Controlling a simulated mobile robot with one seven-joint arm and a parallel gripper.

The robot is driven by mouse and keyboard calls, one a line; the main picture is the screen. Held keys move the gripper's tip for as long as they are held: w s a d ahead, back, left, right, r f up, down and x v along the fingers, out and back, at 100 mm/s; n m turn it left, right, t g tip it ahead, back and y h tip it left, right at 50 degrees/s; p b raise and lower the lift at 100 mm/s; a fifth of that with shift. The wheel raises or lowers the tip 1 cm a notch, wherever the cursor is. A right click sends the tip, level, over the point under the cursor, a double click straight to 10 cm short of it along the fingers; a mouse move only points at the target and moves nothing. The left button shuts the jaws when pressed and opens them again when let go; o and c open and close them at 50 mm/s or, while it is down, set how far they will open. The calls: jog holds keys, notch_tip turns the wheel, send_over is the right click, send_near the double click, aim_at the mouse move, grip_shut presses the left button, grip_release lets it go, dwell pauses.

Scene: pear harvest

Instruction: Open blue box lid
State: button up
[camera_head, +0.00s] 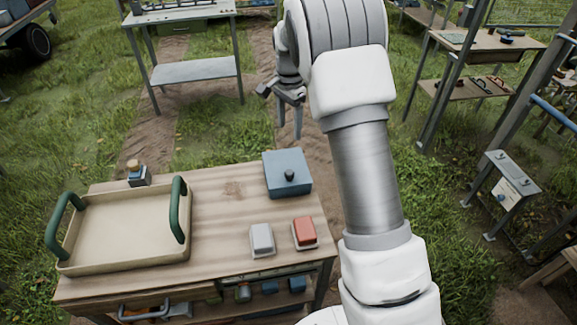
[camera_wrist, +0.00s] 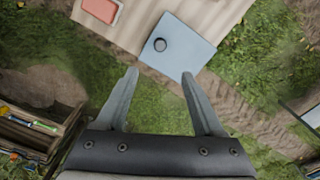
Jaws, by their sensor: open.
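My gripper (camera_head: 289,118) is open and empty, fingers pointing down, beyond the table's far edge. In the wrist view my gripper (camera_wrist: 159,74) has its two fingers spread wide, apart from the box.
A cream tray with green handles (camera_head: 130,262) fills the table's left side. A grey item (camera_head: 262,239) and a red item (camera_head: 304,233) lie near the front right. The table's middle (camera_head: 222,210) is clear.

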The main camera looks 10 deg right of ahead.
aim_at(289, 172)
notch_tip(289, 172, down, 18)
jog(key=shift+r+p, duration=0.15)
jog(key=shift+p, duration=0.9)
grip_shut()
jog(key=shift+w, duration=0.1)
dwell(0.8)
